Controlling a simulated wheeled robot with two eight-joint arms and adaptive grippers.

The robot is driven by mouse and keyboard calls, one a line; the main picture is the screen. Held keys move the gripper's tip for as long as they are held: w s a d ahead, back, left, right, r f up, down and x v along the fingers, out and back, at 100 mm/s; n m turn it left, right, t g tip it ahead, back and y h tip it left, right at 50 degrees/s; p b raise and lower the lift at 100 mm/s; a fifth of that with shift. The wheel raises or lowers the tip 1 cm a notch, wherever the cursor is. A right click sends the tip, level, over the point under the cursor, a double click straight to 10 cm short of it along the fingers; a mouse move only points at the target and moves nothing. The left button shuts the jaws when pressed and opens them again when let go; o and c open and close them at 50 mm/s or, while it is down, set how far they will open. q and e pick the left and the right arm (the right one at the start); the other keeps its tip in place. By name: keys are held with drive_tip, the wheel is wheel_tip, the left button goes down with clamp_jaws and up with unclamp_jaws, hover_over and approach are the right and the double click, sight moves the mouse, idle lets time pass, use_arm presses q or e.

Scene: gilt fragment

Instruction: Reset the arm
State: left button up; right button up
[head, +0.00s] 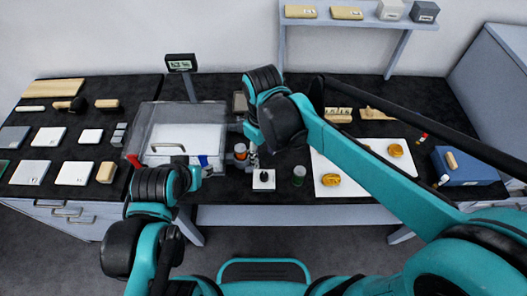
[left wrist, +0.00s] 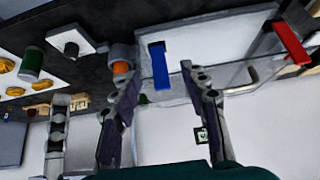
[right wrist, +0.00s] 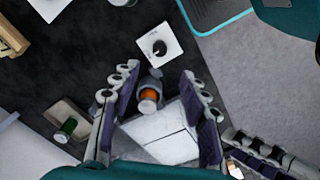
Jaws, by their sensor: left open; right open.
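My right gripper (right wrist: 160,78) is open and empty in the right wrist view, with an orange-topped grey container (right wrist: 149,96) showing between its fingers. In the head view, its arm (head: 350,150) crosses from the right and bends down over the bench's middle; its fingers are mostly hidden. My left gripper (left wrist: 158,76) is open and empty in the left wrist view, with a blue-handled item (left wrist: 159,66) beyond its fingers. In the head view, the left arm (head: 153,208) is folded low at the bench's front edge. The two grippers are close together, apart from each other.
A clear-walled case (head: 150,118) stands left of centre. A white square with a black knob (head: 263,184) and a green jar (head: 299,175) stand near the front edge. A white board (head: 350,185) holds gold pieces; a blue box (head: 465,168) is at right.

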drive_tip(key=shift+r, duration=0.2)
idle(0.4)
drive_tip(key=s+d+m+t, duration=0.2)
drive_tip(key=d+m+t, duration=0.1)
drive_tip(key=d, duration=0.6)
drive_tip(key=s+d+m+t, duration=0.3)
drive_tip(key=d+m, duration=0.3)
drive_tip(key=d, duration=0.3)
drive_tip(key=shift+s+f+t, duration=0.15)
drive_tip(key=shift+t, duration=0.35)
